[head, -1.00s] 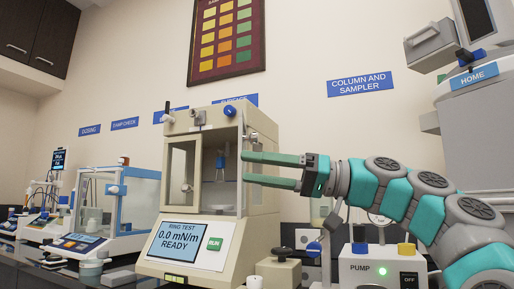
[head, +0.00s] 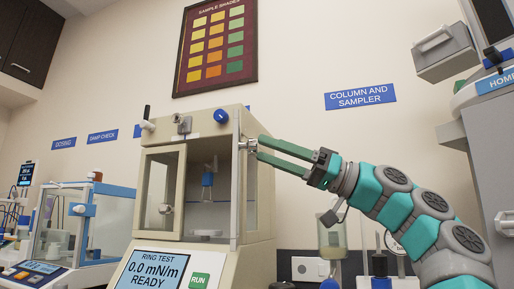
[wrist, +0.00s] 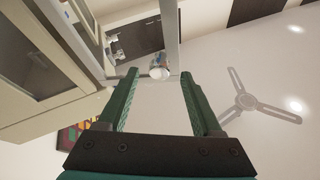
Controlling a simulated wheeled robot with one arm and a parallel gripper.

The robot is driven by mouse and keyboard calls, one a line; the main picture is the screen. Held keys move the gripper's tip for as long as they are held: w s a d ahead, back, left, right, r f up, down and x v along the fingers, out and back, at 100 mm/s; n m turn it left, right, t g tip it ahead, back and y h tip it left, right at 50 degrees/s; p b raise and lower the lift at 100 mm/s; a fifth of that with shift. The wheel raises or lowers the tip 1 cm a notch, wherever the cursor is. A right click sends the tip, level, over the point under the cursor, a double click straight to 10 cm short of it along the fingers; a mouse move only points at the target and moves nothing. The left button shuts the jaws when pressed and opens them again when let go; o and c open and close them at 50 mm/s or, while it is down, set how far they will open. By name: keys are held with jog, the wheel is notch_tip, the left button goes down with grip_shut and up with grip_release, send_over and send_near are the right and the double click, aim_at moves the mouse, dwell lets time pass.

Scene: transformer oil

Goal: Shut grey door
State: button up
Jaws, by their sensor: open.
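The ring test cabinet (head: 258,190) has an open chamber front on its right half. The grey door (head: 236,175) stands out from that opening, seen almost edge-on, so it is open. Its round metal knob (head: 247,144) is on the right face near the top. My gripper (head: 260,147) is open and empty, its fingertips just right of the knob at the same height. In the wrist view the knob (wrist: 159,72) shows between my two fingertips (wrist: 159,76), with the grey door frame (wrist: 176,30) behind it. I cannot tell whether the fingers touch the knob.
A cream-framed pane (head: 160,192) with its own knob covers the cabinet's left half. A blue-edged glass case (head: 80,225) stands to the left. A grey machine (head: 490,150) stands at the right.

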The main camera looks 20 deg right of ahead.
jog(key=shift+x, duration=1.55)
jog(key=shift+c, duration=0.2)
grip_shut()
